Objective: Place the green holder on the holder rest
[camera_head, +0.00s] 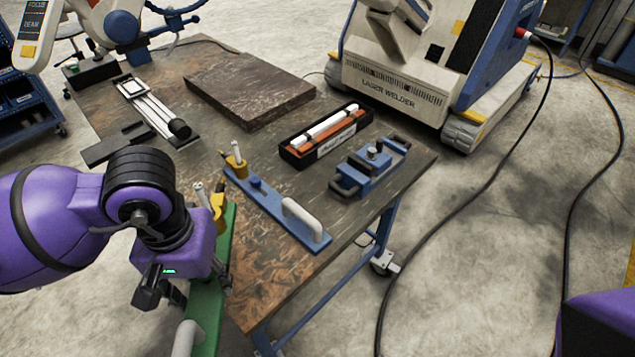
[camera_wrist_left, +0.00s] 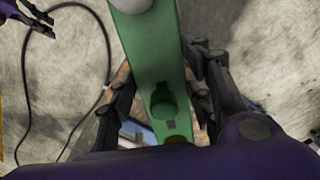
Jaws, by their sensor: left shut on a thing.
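The green holder (camera_head: 206,305) is a long flat green bar with a pale handle at its near end and a yellow fitting at its far end. My left gripper (camera_head: 172,289) is shut on it, beside the table's near left edge. In the left wrist view the green holder (camera_wrist_left: 158,60) runs between the fingers of my left gripper (camera_wrist_left: 160,105), and a round green knob shows on it. My right gripper (camera_wrist_left: 48,24) shows small at the top left of that view, its fingers apart and empty. I cannot tell which thing is the holder rest.
A similar blue holder (camera_head: 275,208) lies on the worktable (camera_head: 262,262). Behind it are an open black case (camera_head: 297,151), a blue block with black handles (camera_head: 368,172), a dark slab (camera_head: 250,88) and a railed device (camera_head: 155,110). A laser welder (camera_head: 395,85) stands beyond.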

